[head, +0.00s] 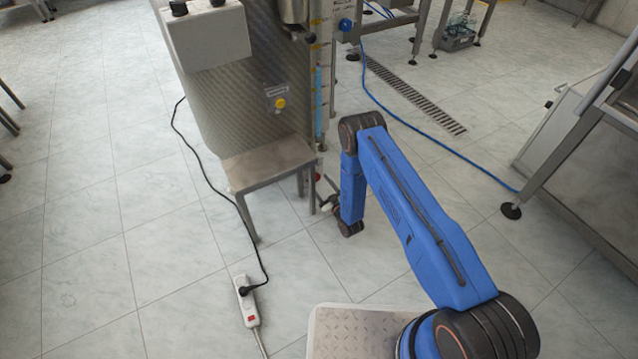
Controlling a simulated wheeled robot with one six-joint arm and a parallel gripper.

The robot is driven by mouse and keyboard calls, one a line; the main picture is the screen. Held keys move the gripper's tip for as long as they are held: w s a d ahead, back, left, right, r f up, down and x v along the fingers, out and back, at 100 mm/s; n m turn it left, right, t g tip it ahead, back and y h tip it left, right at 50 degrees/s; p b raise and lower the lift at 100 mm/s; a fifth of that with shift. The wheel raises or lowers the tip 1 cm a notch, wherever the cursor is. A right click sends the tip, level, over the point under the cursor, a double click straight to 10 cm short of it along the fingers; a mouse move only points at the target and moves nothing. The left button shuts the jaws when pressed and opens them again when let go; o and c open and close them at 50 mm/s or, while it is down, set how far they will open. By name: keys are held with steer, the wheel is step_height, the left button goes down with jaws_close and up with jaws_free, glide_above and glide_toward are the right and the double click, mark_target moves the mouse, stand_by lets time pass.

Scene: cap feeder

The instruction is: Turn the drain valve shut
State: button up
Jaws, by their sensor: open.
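My blue arm reaches down to the lower right side of the steel machine. My gripper (328,196) is small and dark at the arm's end, close to the floor, and points left toward the machine's corner. It is open. A small red part (318,176) shows at the machine's lower corner, just above and left of my gripper; it may be the drain valve's handle. The valve body and the angle of its handle are too small and too covered to make out. I cannot tell whether my gripper touches the valve.
The steel machine (250,100) has a low step (268,164) in front. A black cable (215,180) runs to a white power strip (246,302) on the tiled floor. A blue hose (430,140) and a floor drain (415,95) lie right. A steel table (575,150) stands far right.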

steer(key=v, duration=1.5)
steer(key=shift+s+d, duration=0.2)
steer(key=shift+s, duration=0.1)
steer(key=shift+w, duration=0.1)
